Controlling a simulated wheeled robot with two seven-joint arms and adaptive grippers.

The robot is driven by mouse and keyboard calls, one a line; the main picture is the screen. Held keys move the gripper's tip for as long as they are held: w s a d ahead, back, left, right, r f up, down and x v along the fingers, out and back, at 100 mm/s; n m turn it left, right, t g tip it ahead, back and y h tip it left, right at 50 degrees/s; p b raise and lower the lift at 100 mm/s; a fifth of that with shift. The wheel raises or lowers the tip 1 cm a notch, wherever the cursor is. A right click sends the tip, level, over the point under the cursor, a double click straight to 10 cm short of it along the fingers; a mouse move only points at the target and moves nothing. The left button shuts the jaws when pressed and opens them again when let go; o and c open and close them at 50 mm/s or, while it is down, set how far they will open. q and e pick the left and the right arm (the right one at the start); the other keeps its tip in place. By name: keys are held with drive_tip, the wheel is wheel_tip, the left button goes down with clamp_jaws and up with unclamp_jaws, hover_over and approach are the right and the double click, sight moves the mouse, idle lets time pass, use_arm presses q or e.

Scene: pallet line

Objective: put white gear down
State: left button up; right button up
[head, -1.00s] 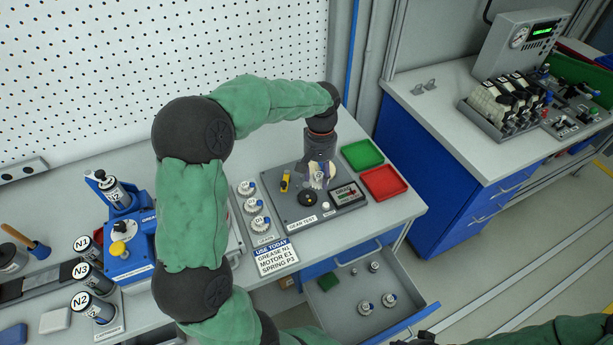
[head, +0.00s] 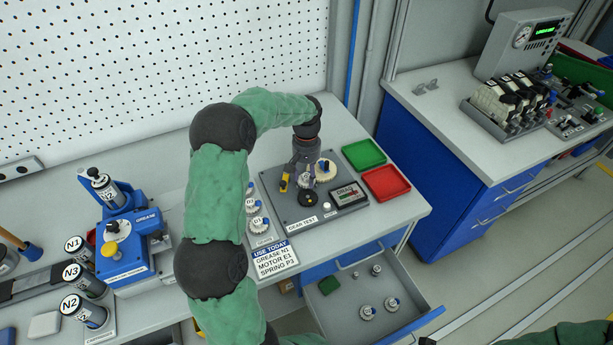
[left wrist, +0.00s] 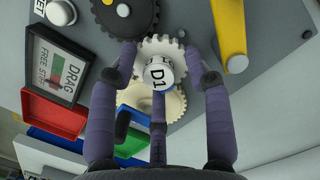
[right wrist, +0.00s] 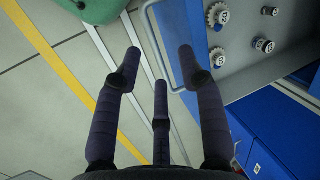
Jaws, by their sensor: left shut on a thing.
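The white gear (left wrist: 158,50), with a hub marked D1, is between the fingers of my left gripper (left wrist: 158,78). In the head view my left gripper (head: 304,174) is over the gear test plate (head: 287,208), between the black gear (head: 308,198) and the cream gear (head: 326,170). In the left wrist view the held gear overlaps the cream gear (left wrist: 165,108) and reaches close to the black gear (left wrist: 123,12). I cannot tell whether it touches the plate. My right gripper (right wrist: 158,70) is open and empty, over the floor beside the open drawer.
A yellow lever (head: 284,182) and the drag display (head: 347,194) stand on the plate close to the gripper. More D gears (head: 258,224) stand to the left. Green (head: 364,154) and red (head: 386,182) trays lie to the right. The open drawer (head: 345,320) holds several parts.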

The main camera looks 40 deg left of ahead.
use_arm(q)
drive_tip(key=shift+f, duration=0.45)
drive_tip(key=shift+s+d+f, duration=0.15)
drive_tip(key=shift+s+f, duration=0.05)
drive_tip(key=shift+f, duration=0.05)
drive_tip(key=o, duration=1.1)
drive_tip(key=shift+f, duration=0.1)
drive_tip(key=shift+w+f, duration=0.1)
wheel_tip(320, 180, up, 14)
drive_tip(key=w+a+p, duration=0.1)
drive_tip(key=p, duration=0.2)
drive_tip(key=shift+f, duration=0.15)
drive_tip(key=shift+w, duration=0.1)
